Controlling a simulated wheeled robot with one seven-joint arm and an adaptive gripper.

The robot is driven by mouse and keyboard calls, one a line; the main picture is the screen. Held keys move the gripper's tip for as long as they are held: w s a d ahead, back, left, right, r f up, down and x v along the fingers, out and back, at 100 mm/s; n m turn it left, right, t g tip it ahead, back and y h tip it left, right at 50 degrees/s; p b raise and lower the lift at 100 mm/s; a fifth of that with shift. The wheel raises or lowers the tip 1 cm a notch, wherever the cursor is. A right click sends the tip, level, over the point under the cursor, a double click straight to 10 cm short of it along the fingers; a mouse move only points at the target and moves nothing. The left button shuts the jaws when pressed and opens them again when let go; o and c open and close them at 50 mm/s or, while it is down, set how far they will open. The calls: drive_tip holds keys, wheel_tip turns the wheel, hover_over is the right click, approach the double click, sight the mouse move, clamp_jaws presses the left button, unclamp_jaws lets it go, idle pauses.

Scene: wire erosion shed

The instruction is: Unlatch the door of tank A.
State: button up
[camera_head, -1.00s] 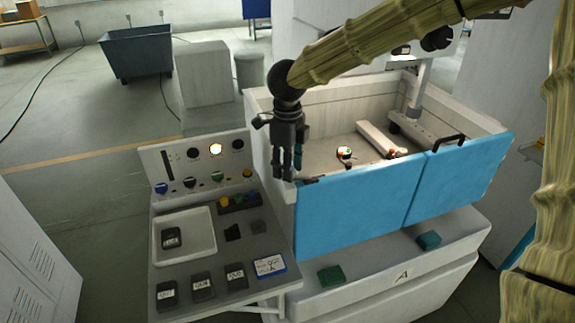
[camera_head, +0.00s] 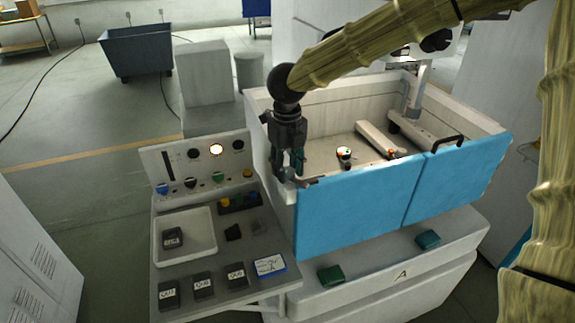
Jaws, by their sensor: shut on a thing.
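Tank A (camera_head: 283,215) is a pale open-topped tank with the letter A on its base. Its blue door (camera_head: 350,212) stands upright across the front and looks closed. A small dark latch handle (camera_head: 308,182) sits at the top left corner of the door. My gripper (camera_head: 289,178) points down at that corner and is shut on the latch handle, its fingers partly hiding it. A black handle (camera_head: 445,143) is on top of the door's right part.
A control panel (camera_head: 197,163) with knobs and a lit lamp stands left of the tank. Its shelf bears a white tray (camera_head: 183,222), several dark blocks and a labelled card (camera_head: 269,265). Green blocks (camera_head: 330,274) lie on the ledge below the door.

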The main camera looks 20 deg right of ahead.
sight(288, 170)
drive_tip(key=m, duration=0.4)
drive_tip(key=shift+m, duration=1.8)
drive_tip(key=o, duration=1)
drive_tip(key=shift+o, duration=0.2)
drive_tip(key=shift+r, duration=0.1)
wheel_tip(288, 170, up, 12)
